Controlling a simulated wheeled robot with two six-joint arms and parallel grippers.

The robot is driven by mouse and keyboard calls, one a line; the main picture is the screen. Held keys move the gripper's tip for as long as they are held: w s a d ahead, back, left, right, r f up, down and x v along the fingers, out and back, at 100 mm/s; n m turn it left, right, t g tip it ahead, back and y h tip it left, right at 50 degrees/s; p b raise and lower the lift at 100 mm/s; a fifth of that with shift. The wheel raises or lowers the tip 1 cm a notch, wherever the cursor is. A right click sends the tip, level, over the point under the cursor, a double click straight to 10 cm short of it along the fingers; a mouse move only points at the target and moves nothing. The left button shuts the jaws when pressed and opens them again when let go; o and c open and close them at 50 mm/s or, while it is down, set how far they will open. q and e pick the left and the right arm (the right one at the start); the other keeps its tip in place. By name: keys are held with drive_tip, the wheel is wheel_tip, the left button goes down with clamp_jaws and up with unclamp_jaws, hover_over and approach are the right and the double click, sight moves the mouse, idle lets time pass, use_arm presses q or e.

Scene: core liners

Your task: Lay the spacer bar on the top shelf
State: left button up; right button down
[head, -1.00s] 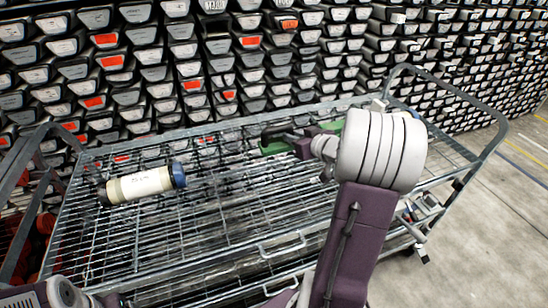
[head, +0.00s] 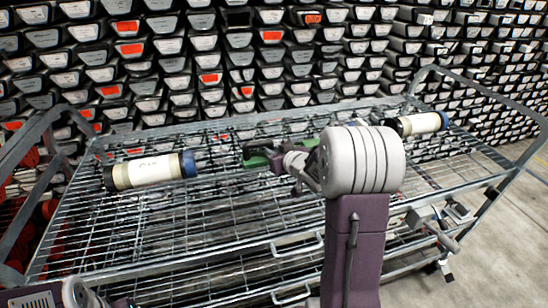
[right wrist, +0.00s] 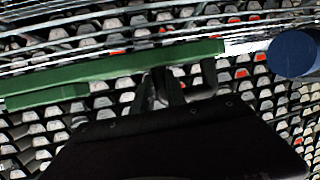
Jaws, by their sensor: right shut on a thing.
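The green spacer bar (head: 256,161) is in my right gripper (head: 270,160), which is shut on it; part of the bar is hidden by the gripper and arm. In the right wrist view the bar (right wrist: 120,70) runs lengthwise across the fingers (right wrist: 178,88). The top shelf (head: 150,228) is a grey wire-mesh deck on a cart. The bar appears over its middle, towards the back; I cannot tell whether it touches the mesh. My left gripper is not in view.
A cream core liner with a blue cap (head: 150,171) lies on the shelf's left part. Another liner (head: 422,123) lies at the back right. Curved end rails (head: 460,80) rise at the cart's ends. Racked core boxes fill the background. The front mesh is mostly clear.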

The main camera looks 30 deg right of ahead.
drive_tip(key=shift+r, duration=0.1)
drive_tip(key=shift+f, duration=0.2)
drive_tip(key=c, duration=1.3)
unclamp_jaws()
drive_tip(key=shift+c, duration=0.2)
